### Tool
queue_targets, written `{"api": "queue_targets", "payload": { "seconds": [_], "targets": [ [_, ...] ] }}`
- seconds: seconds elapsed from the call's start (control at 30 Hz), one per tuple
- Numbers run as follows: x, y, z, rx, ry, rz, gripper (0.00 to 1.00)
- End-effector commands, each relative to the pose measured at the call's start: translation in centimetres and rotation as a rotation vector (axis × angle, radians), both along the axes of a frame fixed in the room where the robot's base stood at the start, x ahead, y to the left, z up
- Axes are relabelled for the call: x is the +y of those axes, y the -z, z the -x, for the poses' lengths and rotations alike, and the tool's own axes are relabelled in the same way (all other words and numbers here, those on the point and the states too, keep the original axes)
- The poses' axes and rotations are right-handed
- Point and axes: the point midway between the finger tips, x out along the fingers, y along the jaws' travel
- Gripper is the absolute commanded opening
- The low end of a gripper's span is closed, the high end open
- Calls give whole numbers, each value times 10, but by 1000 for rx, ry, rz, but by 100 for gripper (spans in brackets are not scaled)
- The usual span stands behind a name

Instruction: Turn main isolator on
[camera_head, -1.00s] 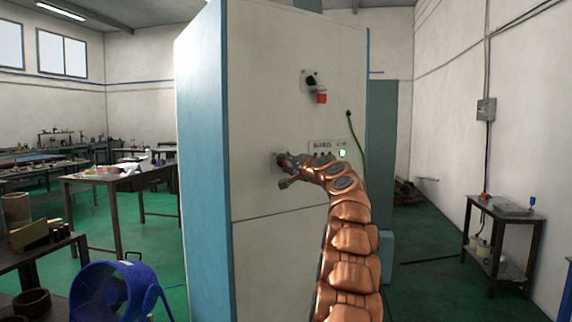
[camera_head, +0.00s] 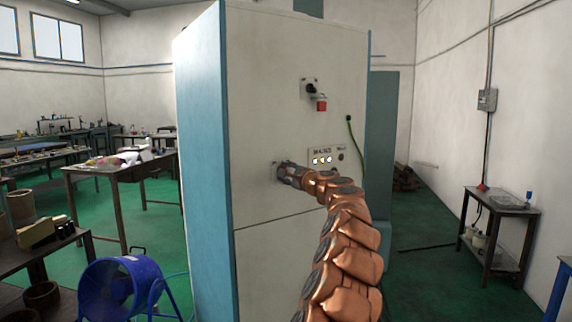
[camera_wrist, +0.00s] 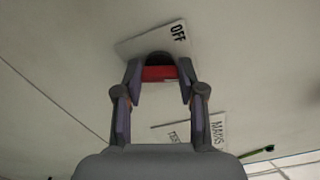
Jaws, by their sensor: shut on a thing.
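The light-coloured cabinet (camera_head: 292,100) carries a rotary switch with a red handle (camera_wrist: 160,73). In the wrist view, the handle lies between my fingertips, in front of a dark round hub and a pale plate (camera_wrist: 150,42) marked OFF. My gripper (camera_head: 281,172) is shut on this red handle at the cabinet front; the wrist view shows both fingers (camera_wrist: 160,83) beside its ends. In the head view my gripper hides the handle. A small lamp panel (camera_head: 326,153) is right of my gripper, with several pale lit lamps and a dark round lamp (camera_head: 340,156).
A black switch with a red hanging piece (camera_head: 321,102) is higher on the cabinet. A green cable (camera_head: 354,145) hangs at its right. A blue fan (camera_head: 117,290) and workbench (camera_head: 110,172) stand left; a small table (camera_head: 500,215) stands right.

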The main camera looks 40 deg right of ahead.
Motion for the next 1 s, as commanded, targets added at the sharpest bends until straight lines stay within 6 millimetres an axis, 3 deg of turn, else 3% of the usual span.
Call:
{"api": "queue_targets", "payload": {
  "seconds": [0.4, 0.97, 1.0],
  "targets": [
    [-1, 1, 0, -30, 1, -187, 5],
    [-1, 2, 0, -35, 1, -212, 5],
    [-1, 2, 0, -35, 1, -211, 43]
  ]
}}
